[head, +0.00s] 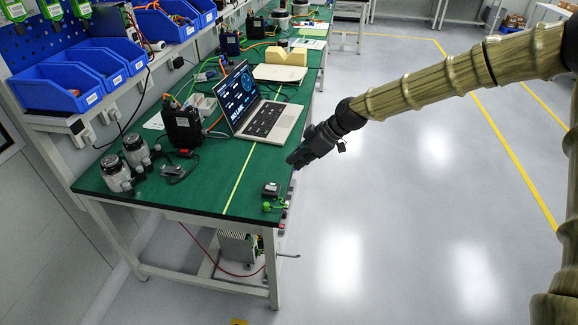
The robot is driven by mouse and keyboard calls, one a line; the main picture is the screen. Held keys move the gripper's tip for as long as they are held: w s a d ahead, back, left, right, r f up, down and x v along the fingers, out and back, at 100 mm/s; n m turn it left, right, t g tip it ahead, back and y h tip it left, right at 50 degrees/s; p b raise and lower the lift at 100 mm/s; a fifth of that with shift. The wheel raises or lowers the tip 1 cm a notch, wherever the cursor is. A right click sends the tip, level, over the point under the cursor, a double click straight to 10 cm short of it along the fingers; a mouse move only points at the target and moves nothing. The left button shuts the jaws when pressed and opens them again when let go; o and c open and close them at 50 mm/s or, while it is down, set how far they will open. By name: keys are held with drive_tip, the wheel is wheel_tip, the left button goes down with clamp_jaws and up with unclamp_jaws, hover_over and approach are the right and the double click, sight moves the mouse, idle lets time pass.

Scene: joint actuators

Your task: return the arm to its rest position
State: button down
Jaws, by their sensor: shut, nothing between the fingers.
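My arm reaches in from the right side of the head view, with its wrist just off the right edge of the green workbench. My gripper (296,161) is dark and points left and down. Its tip is by the bench's edge, close to the open laptop's front right side. Its fingers look closed, with nothing held between them. Whether the tip is over the bench top or just outside its edge is hard to tell.
The green workbench (215,190) bears an open laptop (262,120), a black box (183,127), two grey joint actuators (116,172) and a small dark block (271,188) near the front right corner. Blue bins (60,88) sit on a shelf. Open floor (430,220) lies to the right.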

drive_tip(key=shift+d+r, duration=0.15)
drive_tip(key=shift+d, duration=0.05)
drive_tip(key=shift+s, duration=0.1)
drive_tip(key=s+f+m+g+h, duration=0.15)
drive_tip(key=s+f+m, duration=0.55)
drive_tip(key=s+f, duration=1.5)
drive_tip(key=s+d+f+m+h, duration=0.3)
drive_tip(key=s+d, duration=0.4)
drive_tip(key=s, duration=0.5)
drive_tip(key=s+d+f+m+h, duration=0.3)
drive_tip(key=s+d+f+m, duration=0.2)
drive_tip(key=s, duration=0.8)
drive_tip(key=shift+d+f, duration=0.85)
drive_tip(key=shift+d, duration=0.2)
